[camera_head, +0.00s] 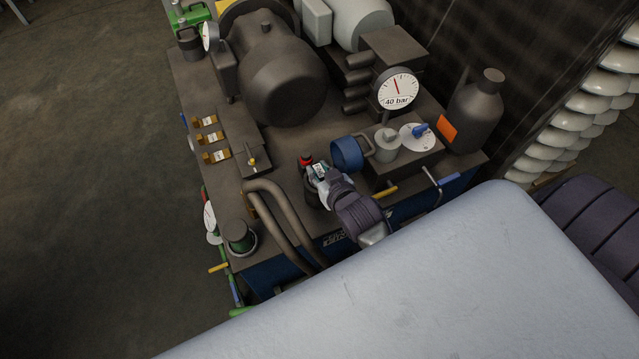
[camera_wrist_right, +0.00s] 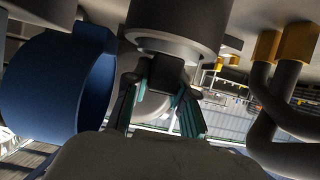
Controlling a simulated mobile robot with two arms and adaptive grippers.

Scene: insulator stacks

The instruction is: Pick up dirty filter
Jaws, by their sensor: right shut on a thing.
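My right gripper (camera_head: 317,171) is over the bench-like machine top, beside a blue ring-shaped part. It is shut on the dark filter (camera_wrist_right: 178,28), a grey-black cylinder with a pale rim line. In the right wrist view, the teal-padded fingers (camera_wrist_right: 160,103) close on a narrow dark block at the filter's end. A small red part (camera_head: 306,160) shows just beyond the fingers. I cannot tell whether the filter is still seated. My left gripper is not in view.
The blue ring-shaped part (camera_head: 347,154) is close on the right, also large in the wrist view (camera_wrist_right: 62,88). Curved pipes (camera_head: 283,222) stand to the left. A 40 bar gauge (camera_head: 398,89), a dark motor (camera_head: 282,82) and a dark canister (camera_head: 477,112) stand behind.

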